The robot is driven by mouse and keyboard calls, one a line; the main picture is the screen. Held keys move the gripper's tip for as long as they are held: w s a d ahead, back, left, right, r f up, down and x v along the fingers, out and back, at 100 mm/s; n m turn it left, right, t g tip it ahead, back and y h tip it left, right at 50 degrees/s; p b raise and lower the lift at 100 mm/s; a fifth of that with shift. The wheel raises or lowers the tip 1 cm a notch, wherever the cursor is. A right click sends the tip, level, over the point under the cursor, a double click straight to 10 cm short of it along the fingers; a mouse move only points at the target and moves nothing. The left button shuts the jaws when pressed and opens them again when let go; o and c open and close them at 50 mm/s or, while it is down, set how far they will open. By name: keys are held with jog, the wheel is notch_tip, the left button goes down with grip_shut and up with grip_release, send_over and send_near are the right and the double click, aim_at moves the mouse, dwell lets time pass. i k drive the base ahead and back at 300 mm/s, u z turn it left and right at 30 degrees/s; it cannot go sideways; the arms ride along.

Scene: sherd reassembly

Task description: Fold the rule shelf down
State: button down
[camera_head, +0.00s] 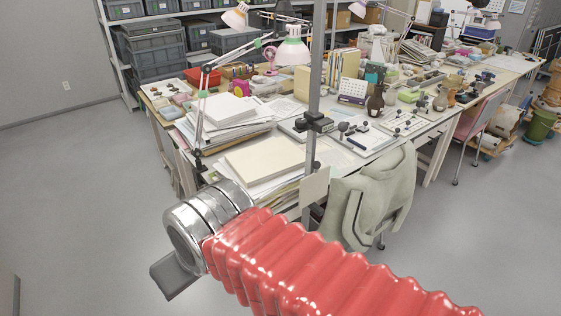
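I cannot pick out the rule shelf with certainty. A grey upright post (315,60) stands at the near edge of the long table. It carries a dark clamp (316,123) and, lower down, a small pale flat plate (314,187). The plate shows its face to me; whether it is hinged cannot be told. My arm, in a red ribbed sleeve, crosses the lower right and ends in a metal collar. My gripper (176,276) shows only as a dark grey flat piece beyond the collar, left of and nearer than the post. Its fingertips are not clear.
The long table (424,124) holds paper stacks (228,118), pots, lamps and trays. A chair with a pale green garment (372,195) stands close right of the post. Grey crates (158,50) fill shelving behind. The floor (80,190) on the left is clear.

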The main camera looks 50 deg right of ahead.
aim_at(313, 187)
jog(key=i, duration=1.25)
jog(key=z, duration=0.2)
